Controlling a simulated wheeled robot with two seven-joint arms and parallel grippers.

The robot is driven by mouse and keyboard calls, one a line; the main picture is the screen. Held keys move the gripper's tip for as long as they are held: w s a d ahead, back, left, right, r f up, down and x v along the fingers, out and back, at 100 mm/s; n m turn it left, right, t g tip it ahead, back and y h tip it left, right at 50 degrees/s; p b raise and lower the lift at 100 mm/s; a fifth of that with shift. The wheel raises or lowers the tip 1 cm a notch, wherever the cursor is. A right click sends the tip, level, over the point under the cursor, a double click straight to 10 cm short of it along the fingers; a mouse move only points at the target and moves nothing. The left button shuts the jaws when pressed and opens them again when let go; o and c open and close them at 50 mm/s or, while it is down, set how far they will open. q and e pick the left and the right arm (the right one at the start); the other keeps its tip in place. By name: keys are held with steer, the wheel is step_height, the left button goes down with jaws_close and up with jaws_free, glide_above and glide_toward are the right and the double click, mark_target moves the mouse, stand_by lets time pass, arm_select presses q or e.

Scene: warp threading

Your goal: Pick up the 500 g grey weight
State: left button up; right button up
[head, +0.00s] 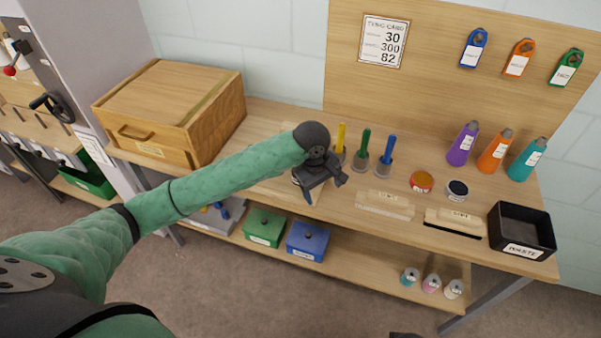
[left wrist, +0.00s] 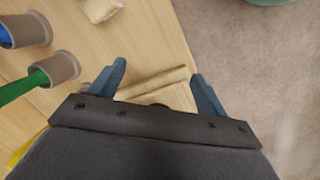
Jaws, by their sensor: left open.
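My left gripper (head: 322,182) is over the front part of the workbench, left of the row of coloured pegs. In the left wrist view its two fingers (left wrist: 158,76) are apart, with a light wooden bar (left wrist: 152,84) lying below and between them. I cannot make out a 500 g grey weight for certain. My gripper hides part of the bench beneath it, and a small dark edge shows at its left. My right gripper is not in view.
Yellow, green (head: 363,143) and blue (head: 387,148) pegs stand close right of my gripper. A wooden box (head: 170,105) is at the left. Small cans (head: 431,284) stand on the lower shelf.

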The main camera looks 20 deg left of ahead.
arm_select(q)
steer(key=w+a+r+n, duration=0.1)
steer(key=a, duration=0.1)
steer(key=w+a+r+n+y, duration=0.1)
steer(key=w+a+r+n, duration=0.1)
steer(key=a, duration=0.1)
steer(key=w+a+r+n+g+y, duration=0.1)
steer(key=w+a+r+n, duration=0.1)
steer(key=shift+w+a+r, duration=0.1)
steer(key=shift+a+r, duration=0.1)
steer(key=shift+a, duration=0.2)
steer(key=shift+a+p, duration=0.15)
steer(key=shift+p, duration=0.15)
steer(key=shift+w+f+p, duration=0.1)
steer(key=shift+f+p, duration=0.2)
steer(key=shift+f, duration=1)
steer(key=f, duration=0.1)
steer(key=f+p, duration=0.1)
steer(key=f, duration=0.1)
steer(key=shift+w+f+p, duration=0.25)
steer(key=shift+f+p, duration=0.05)
steer(key=shift+f, duration=0.75)
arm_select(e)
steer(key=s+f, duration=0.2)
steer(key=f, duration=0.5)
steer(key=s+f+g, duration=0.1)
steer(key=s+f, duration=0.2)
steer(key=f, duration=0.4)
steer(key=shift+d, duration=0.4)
